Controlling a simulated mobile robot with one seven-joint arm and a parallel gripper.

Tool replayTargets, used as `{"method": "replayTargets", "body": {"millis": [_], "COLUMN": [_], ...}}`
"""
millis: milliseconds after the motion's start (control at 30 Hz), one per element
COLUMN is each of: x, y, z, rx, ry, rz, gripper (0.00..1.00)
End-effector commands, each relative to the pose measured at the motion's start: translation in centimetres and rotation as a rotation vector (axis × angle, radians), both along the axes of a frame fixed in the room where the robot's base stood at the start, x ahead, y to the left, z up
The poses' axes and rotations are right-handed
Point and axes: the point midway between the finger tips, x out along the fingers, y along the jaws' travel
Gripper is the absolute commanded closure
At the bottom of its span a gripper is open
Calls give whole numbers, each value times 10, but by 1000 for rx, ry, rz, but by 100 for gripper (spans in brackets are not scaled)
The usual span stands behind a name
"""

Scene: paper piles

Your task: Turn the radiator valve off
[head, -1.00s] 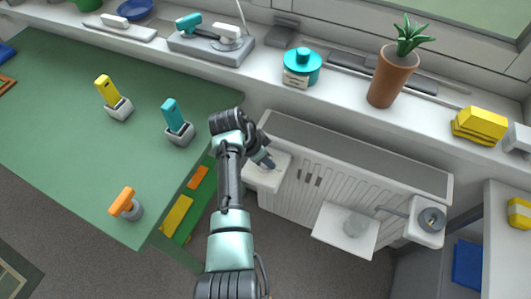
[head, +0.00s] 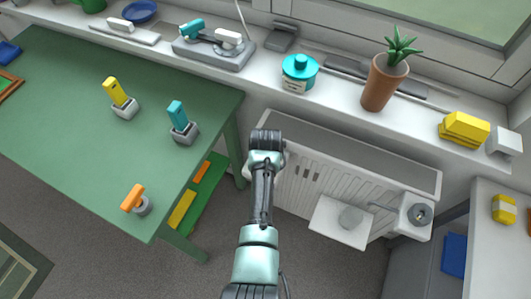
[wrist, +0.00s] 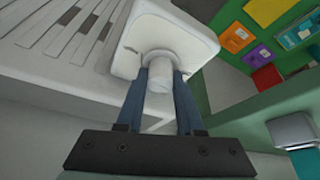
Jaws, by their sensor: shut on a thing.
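A white valve knob (wrist: 158,86) stands out from a white squarish housing (wrist: 180,38) beside the ribbed radiator (wrist: 75,25) in the wrist view. My gripper (wrist: 158,78) has its two dark blue fingers on either side of the knob, shut on it. In the head view the white radiator (head: 325,172) hangs under the sill. My arm hides its left end, so the gripper and the knob do not show there.
A green table (head: 70,120) stands to the left, with coloured items on a shelf below. A white plate with a grey cylinder (head: 351,217) juts out before the radiator. A white box with a round dial (head: 419,214) is at its right end. A potted plant (head: 384,80) stands on the sill.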

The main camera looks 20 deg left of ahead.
Motion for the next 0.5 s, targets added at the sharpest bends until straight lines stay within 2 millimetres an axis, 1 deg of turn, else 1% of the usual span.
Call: {"method": "replayTargets", "body": {"millis": [200, 500], "x": [1, 1], "y": [0, 0], "z": [0, 0], "rx": [1, 0], "ry": [0, 0], "rz": [169, 324], "gripper": [100, 100]}}
